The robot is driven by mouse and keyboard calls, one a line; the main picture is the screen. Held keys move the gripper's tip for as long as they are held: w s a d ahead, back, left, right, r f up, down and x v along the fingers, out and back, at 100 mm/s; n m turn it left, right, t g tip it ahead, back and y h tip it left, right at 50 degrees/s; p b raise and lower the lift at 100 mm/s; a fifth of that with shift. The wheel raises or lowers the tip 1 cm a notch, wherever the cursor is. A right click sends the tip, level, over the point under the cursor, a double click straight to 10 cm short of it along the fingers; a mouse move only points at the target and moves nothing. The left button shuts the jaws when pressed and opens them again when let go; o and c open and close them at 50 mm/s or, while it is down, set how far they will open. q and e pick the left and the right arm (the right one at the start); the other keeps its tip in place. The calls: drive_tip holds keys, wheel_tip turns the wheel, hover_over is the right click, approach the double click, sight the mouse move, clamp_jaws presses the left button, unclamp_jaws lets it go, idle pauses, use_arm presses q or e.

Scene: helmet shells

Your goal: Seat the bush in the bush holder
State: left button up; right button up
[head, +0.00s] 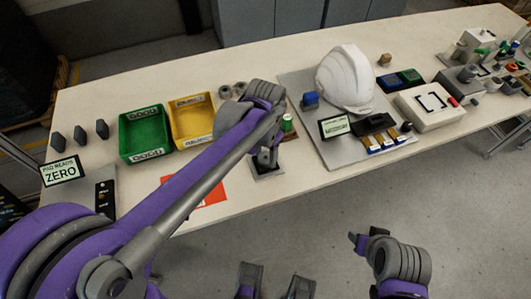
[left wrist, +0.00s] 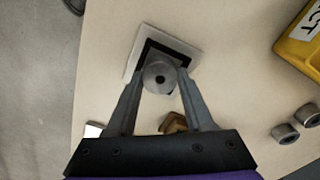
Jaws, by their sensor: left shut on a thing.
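The bush holder (left wrist: 189,48) is a pale square plate with a black square centre, directly behind the bush in the left wrist view. Whether the bush touches it or is inside it, I cannot tell. In the head view my left gripper (head: 267,157) points down over the holder (head: 268,173) near the table's front edge, and hides the bush. My right arm shows at the bottom right; its jaw state is unclear.
A green bin (head: 145,134) and a yellow bin (head: 192,121) stand left of my left gripper. Loose grey bushes (left wrist: 286,133) and a brown piece (left wrist: 174,123) lie near the holder. A white helmet shell (head: 345,80) stands on a grey board to the right.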

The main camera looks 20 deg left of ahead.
use_arm(q)
drive_tip(key=shift+f, duration=0.5)
idle(0.8)
drive_tip(key=o, duration=1.2)
drive_tip(key=shift+r, duration=0.1)
wheel_tip(320, 180, up, 11)
drive_tip(key=p, duration=0.1)
drive_tip(key=s+a+f+n+t+p, duration=0.1)
drive_tip(key=s+a+n+t+p, duration=0.1)
drive_tip(key=s, duration=0.5)
drive_tip(key=s+a+f+n+t+p, duration=0.2)
drive_tip(key=s+a+n+t+p, duration=0.1)
drive_tip(key=s, duration=0.4)
drive_tip(key=shift+a+p, duration=0.8)
drive_tip(key=shift+p, duration=0.45)
